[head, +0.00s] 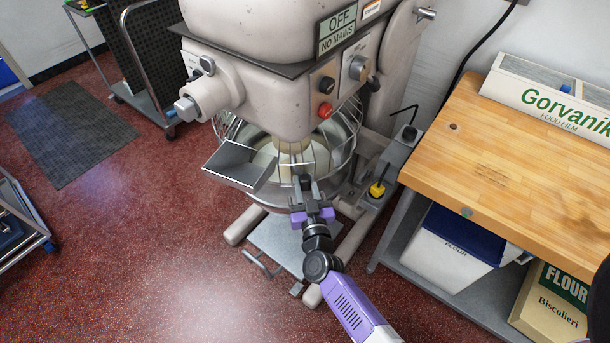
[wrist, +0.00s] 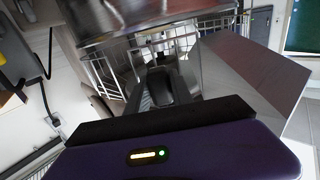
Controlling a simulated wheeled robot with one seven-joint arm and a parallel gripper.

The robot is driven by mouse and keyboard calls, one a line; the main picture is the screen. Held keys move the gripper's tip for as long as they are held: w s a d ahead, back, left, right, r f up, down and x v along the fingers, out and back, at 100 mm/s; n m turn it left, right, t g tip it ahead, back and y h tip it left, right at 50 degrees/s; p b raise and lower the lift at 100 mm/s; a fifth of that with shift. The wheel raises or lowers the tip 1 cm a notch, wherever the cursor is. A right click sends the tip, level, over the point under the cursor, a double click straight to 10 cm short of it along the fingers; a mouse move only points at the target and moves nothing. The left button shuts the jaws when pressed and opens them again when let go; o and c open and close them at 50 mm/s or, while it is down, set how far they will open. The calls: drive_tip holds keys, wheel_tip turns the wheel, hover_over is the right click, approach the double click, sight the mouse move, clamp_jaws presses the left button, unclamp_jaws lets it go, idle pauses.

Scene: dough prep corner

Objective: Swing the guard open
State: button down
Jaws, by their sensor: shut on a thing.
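The wire guard (head: 340,150) rings the top of the mixer bowl (head: 270,160), under the head of the large cream mixer (head: 265,85). A grey metal chute (head: 238,165) sticks out at the guard's front left. My gripper (head: 301,188) is at the front of the guard, just right of the chute, shut on a part of the guard that the fingers mostly hide. In the wrist view the guard's wires (wrist: 182,42) show beyond the fingers, with the chute (wrist: 255,75) to the right. The guard appears closed around the bowl.
A wooden-topped table (head: 500,160) stands close on the right, with a flour bin (head: 450,240) and a flour sack (head: 555,300) below. A wheeled trolley (head: 150,70) stands at the back left. The mixer's sign reads OFF, NO MAINS (head: 337,32).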

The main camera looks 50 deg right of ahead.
sight(290, 174)
drive_tip(key=shift+w+a+r+h, duration=0.1)
drive_tip(key=shift+w+a+h, duration=0.2)
drive_tip(key=shift+w+a, duration=0.1)
drive_tip(key=shift+w+a+r+m+g+h, duration=0.2)
drive_tip(key=shift+w+a+m, duration=0.05)
drive_tip(key=shift+w+a, duration=0.15)
drive_tip(key=shift+w+a+r+m+g+h, duration=0.15)
drive_tip(key=shift+w+a+m+g+h, duration=0.1)
drive_tip(key=shift+w, duration=0.15)
drive_tip(key=shift+w+a+g, duration=0.25)
drive_tip(key=shift+a, duration=0.05)
drive_tip(key=shift+a+f+h, duration=0.1)
drive_tip(key=shift+f+h, duration=0.05)
drive_tip(key=shift+h, duration=0.1)
